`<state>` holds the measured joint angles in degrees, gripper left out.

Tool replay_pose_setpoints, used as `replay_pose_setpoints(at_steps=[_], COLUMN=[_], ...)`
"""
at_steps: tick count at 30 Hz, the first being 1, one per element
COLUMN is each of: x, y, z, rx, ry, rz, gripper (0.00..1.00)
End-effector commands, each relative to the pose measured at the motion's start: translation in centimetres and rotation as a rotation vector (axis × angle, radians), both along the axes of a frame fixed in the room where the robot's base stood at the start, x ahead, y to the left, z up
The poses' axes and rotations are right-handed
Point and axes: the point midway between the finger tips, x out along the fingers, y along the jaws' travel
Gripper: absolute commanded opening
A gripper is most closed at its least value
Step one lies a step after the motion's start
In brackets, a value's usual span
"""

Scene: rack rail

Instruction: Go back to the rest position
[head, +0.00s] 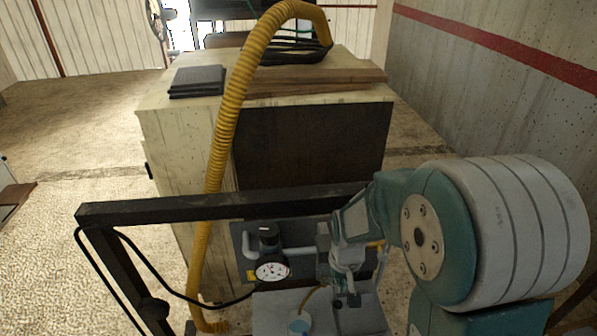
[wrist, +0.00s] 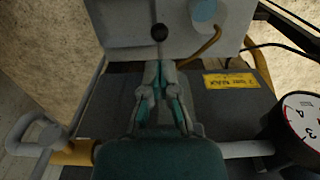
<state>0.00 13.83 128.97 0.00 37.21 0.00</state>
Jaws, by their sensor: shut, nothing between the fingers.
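My gripper (head: 345,298) is low in the middle of the head view, at the end of my teal and grey arm. It hangs in front of the dark panel (head: 242,240), right of a round white gauge (head: 272,270). In the wrist view my gripper (wrist: 158,68) points up the picture. Its fingers are together with nothing between them. The fingertips show just below a black knob (wrist: 159,33) on a light grey plate (wrist: 125,27); I cannot tell whether they touch it.
A dark rack rail (head: 150,209) crosses behind my gripper. A yellow corrugated hose (head: 222,140) runs down left of it. A cabinet (head: 180,135) bearing planks (head: 320,80) stands behind. A pipe with a yellow fitting (wrist: 75,152) and a yellow label (wrist: 231,80) lie close by.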

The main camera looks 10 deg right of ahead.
Motion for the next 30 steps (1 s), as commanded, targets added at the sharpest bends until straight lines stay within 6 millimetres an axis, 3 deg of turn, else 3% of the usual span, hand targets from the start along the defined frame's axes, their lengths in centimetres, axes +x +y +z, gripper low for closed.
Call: replay_pose_setpoints(at_steps=[5, 11, 21, 30], x=[-0.2, -2.1, -7.4, -12.6], y=[0.0, 0.0, 0.0, 0.0], z=[1.8, 7.6, 15.7, 20.0], rx=[0.000, 0.000, 0.000, 0.000], ry=[-0.032, -0.135, -0.315, -0.459], rz=[0.000, 0.000, 0.000, 0.000], gripper=[0.00, 0.00, 0.00, 0.00])
